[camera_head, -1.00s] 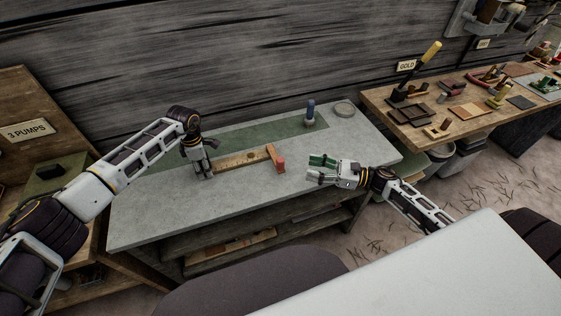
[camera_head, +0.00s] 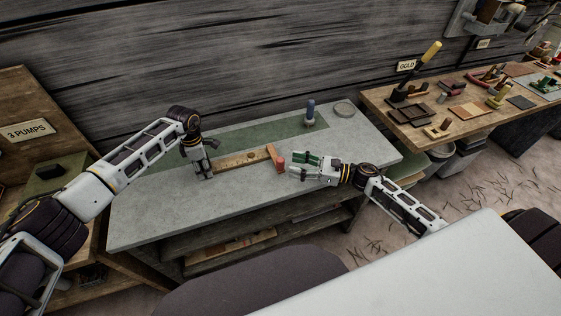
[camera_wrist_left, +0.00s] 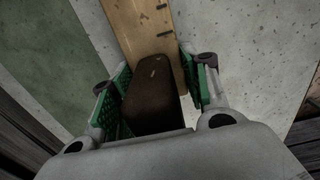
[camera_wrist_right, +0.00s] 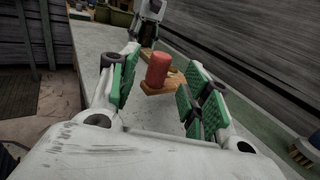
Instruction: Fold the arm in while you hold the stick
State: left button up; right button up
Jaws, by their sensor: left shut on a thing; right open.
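The stick (camera_head: 238,160) is a pale wooden rule with dark marks, lying along the grey bench. A short wooden arm (camera_head: 270,152) stands out crosswise at its right end, with a red knob (camera_head: 281,163). My left gripper (camera_head: 206,175) is shut on the stick's left end; the left wrist view shows its dark brown handle (camera_wrist_left: 152,88) between the green pads. My right gripper (camera_head: 293,166) is open just right of the red knob. In the right wrist view the knob (camera_wrist_right: 157,69) shows ahead between the open fingers; contact cannot be told.
The grey bench (camera_head: 150,215) has a green strip (camera_head: 250,134) along the back. A wooden table (camera_head: 470,122) with tools is further right. The bench front is clear.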

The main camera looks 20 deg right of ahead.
aim_at(280, 161)
jog(key=shift+x, duration=3)
jog(key=shift+c, duration=0.4)
grip_shut()
